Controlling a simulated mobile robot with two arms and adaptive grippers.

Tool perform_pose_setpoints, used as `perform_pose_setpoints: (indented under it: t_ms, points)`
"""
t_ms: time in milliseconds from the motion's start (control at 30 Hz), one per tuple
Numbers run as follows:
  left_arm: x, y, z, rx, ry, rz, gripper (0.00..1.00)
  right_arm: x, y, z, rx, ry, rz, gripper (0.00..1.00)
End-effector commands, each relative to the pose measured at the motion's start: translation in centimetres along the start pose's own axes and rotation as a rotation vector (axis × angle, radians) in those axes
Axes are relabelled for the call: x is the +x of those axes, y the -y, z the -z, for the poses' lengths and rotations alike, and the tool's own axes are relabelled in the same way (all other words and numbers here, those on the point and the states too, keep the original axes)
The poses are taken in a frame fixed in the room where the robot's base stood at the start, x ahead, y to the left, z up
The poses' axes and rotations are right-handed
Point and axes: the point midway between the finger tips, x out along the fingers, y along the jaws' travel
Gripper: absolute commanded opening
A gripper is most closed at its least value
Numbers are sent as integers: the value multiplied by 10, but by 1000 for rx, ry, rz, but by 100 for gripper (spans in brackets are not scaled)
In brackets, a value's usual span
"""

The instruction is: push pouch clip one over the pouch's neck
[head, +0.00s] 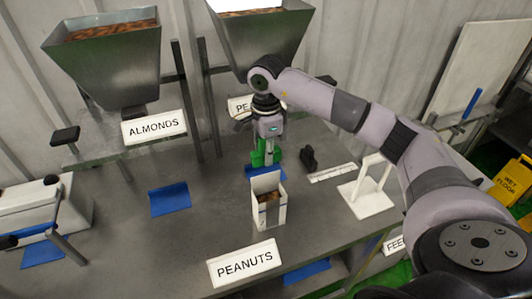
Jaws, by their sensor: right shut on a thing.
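My right gripper (264,150) points down over the middle of the table. It is shut on a small green piece (258,157), which may be the pouch clip; its shape is partly hidden by the fingers. Just in front of and below it stands an upright white open-topped container (268,215) with brown contents, which may be the pouch. I cannot make out a neck on it. The green piece appears behind the container's top edge; I cannot tell whether they touch. My left gripper is not in view.
A PEANUTS sign (244,264) stands in front, an ALMONDS sign (154,127) at the back left. A black piece (308,159), a white strip (332,172) and a white stand (368,196) are to the right. A blue sheet (169,199) lies left. Metal hoppers (106,75) stand behind.

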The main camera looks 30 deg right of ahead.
Motion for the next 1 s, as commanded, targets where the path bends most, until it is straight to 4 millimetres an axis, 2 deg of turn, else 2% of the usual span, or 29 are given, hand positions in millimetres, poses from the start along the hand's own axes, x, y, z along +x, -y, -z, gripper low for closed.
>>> perform_pose_setpoints:
  t_ms: [200,1000]
  points:
    - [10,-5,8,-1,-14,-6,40,12,0,0,0,-1,-1,0]
    - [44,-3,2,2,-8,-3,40,52,0,0,1,0,0,0]
